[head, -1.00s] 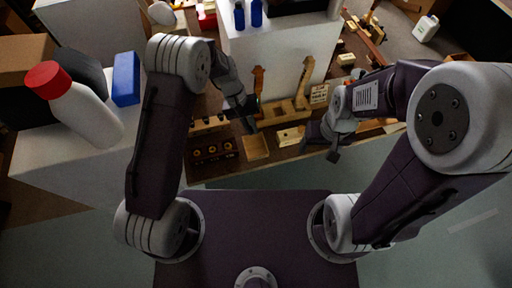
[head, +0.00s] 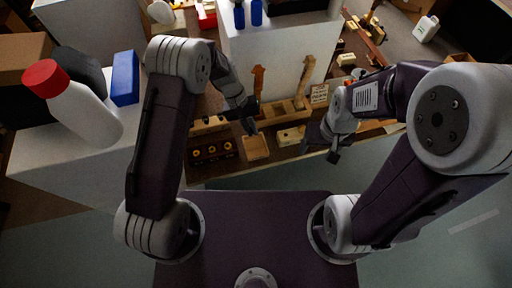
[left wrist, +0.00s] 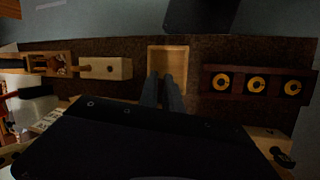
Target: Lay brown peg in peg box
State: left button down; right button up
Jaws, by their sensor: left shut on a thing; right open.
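The peg box appears to be the small open tray of light wood (head: 255,148) at the front edge of the bench. It also shows in the left wrist view (left wrist: 168,64), and its floor looks bare. My left gripper (head: 250,126) is at the far side of the tray, with its fingers (left wrist: 162,88) pointing at the tray's near edge in the wrist view. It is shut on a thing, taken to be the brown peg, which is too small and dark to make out. My right gripper (head: 333,154) is open and empty, right of the tray.
A dark rack with several round yellow-ringed holes (head: 212,150) stands left of the tray. A pale wooden block (head: 290,136) lies to its right. Upright wooden pieces (head: 304,82) stand behind. A white bottle with a red cap (head: 85,113) is at far left.

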pick_arm(q)
jog(key=shift+f+b, duration=1.6)
jog(key=shift+f, duration=0.65)
dwell(0.8)
jog(key=c, duration=1.5)
grip_release()
jog(key=shift+o, duration=0.2)
jog(key=shift+r, duration=0.1)
jog(key=v, duration=0.9)
jog(key=shift+a, duration=0.15)
